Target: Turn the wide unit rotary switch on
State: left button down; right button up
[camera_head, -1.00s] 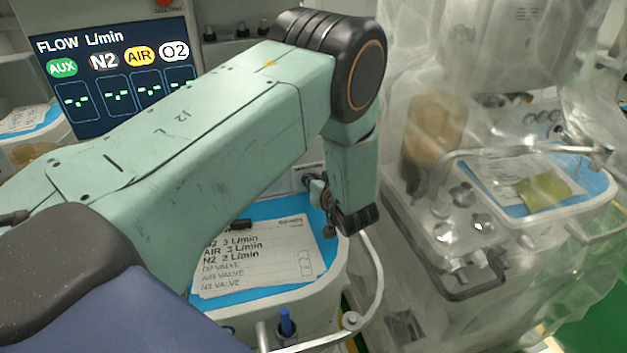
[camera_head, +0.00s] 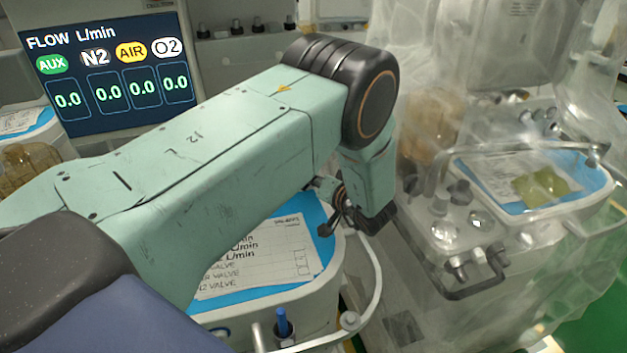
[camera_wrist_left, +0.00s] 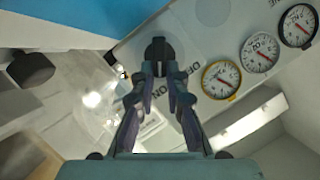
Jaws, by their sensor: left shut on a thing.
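The black rotary switch (camera_wrist_left: 158,48) is on a light panel in the left wrist view, beside partly hidden lettering that seems to include "ON". My left gripper (camera_wrist_left: 160,72) has its two fingertips on either side of the knob and is shut on it. In the head view my left gripper (camera_head: 338,212) is partly hidden by my arm, and the switch cannot be made out. The wide unit's display (camera_head: 110,75) is headed "FLOW L/min" and reads 0.0 in each box. My right gripper is not in view.
Several round gauges (camera_wrist_left: 221,79) sit right of the switch. A blue tray top with a paper list (camera_head: 262,262) lies below my arm, edged by a curved metal rail (camera_head: 375,280). A plastic-draped cart (camera_head: 470,200) stands at the right.

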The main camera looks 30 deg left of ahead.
pick_arm(q)
jog(key=c, duration=1.4)
grip_release()
jog(key=shift+o, duration=0.2)
jog(key=shift+d, duration=0.1)
jog(key=v, duration=0.7)
jog(key=shift+s+d, duration=0.1)
jog(key=shift+r, duration=0.1)
jog(key=shift+r, duration=0.1)
